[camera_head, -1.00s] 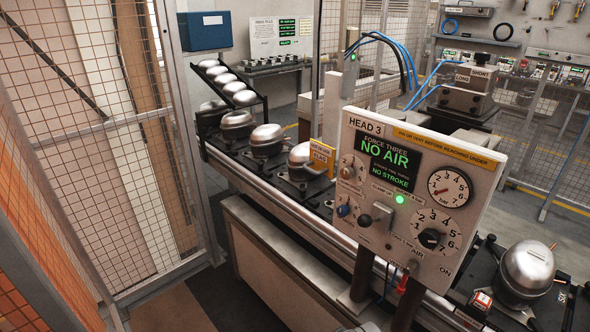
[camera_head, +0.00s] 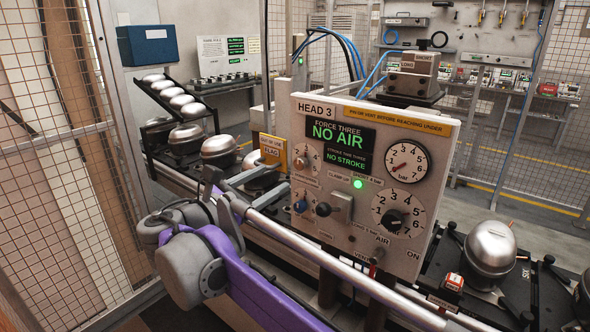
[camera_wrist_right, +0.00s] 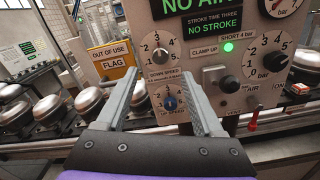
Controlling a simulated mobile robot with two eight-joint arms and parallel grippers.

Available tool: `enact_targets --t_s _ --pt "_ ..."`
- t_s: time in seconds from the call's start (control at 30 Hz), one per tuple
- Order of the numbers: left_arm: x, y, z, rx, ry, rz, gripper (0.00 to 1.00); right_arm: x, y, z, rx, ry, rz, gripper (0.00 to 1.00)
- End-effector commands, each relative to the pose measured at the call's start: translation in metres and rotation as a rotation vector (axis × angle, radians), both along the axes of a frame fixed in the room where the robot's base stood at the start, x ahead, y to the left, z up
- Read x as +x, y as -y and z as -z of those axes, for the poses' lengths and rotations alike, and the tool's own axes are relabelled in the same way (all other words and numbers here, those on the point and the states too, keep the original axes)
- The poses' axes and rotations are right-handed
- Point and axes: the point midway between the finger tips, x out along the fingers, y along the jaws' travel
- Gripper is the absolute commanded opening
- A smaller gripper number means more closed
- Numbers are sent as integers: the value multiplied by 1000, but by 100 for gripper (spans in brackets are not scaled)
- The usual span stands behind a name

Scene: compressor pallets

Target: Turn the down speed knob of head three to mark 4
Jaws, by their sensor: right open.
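The panel marked HEAD 3 (camera_head: 318,107) faces me in the head view. My right gripper (camera_head: 245,172) is open and empty, left of the panel. In the right wrist view its grey fingers (camera_wrist_right: 160,82) spread either side of the two speed knobs, apart from them. My left gripper is not in view.
A black knob (camera_head: 323,209), a square switch (camera_head: 341,206), a pressure gauge (camera_head: 407,163) and an air dial (camera_head: 396,220) share the panel. A yellow OUT OF USE flag (camera_head: 273,150) stands at its left edge. Silver compressors (camera_head: 219,150) line the conveyor behind my gripper.

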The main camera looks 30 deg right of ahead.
Motion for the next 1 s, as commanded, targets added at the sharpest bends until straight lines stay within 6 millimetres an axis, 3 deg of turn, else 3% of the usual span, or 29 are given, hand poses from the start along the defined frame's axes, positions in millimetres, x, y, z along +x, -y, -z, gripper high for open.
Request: enact_targets --t_s 0.3,0.5,0.9,1.0 --pt "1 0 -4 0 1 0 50 22 57 -1 2 2 4 69" --pt "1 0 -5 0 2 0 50 32 81 0 4 3 1 69" --pt "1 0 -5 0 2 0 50 36 88 0 4 3 -1 69" --pt "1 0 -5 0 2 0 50 36 88 0 5 2 -1 53"
